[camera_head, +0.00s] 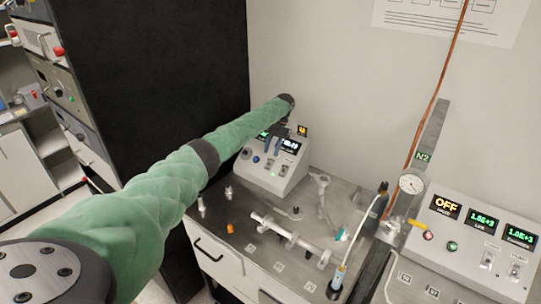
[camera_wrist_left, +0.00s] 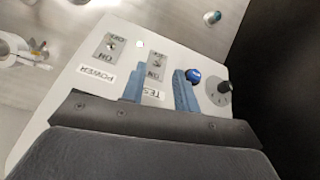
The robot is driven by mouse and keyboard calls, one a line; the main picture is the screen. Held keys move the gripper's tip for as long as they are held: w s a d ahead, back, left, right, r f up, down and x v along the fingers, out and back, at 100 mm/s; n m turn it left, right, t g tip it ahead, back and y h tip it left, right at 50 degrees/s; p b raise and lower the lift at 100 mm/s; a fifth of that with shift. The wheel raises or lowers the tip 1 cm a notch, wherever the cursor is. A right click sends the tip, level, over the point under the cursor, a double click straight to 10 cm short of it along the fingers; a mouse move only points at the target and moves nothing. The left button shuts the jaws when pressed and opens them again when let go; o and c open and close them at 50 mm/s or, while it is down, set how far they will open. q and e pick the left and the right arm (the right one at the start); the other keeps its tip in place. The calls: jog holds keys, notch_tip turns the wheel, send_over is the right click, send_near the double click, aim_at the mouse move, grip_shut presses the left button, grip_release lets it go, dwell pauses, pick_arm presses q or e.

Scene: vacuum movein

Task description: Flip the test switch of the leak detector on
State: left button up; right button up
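The leak detector (camera_head: 268,182) is a light grey box with a sloped panel and lit displays at the back left of the bench, partly hidden by my left arm. In the left wrist view its test switch (camera_wrist_left: 156,66) is a small toggle on a metal plate marked OFF and ON, beside a TEST label (camera_wrist_left: 153,93). I cannot tell the lever's position. My left gripper (camera_head: 264,147) is close over the panel. Its two blue fingers (camera_wrist_left: 159,86) are apart, near the switch plate, with nothing between them held. My right gripper is not in view.
The panel also has a power switch (camera_wrist_left: 110,46), a blue button (camera_wrist_left: 193,75) and a black knob (camera_wrist_left: 223,88). A control box with an OFF display (camera_head: 465,240) stands at right. Pipe fittings (camera_head: 290,235) lie on the bench. A black cabinet side (camera_head: 170,80) rises at left.

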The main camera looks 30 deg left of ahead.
pick_arm(q)
jog(key=shift+v, duration=2.35)
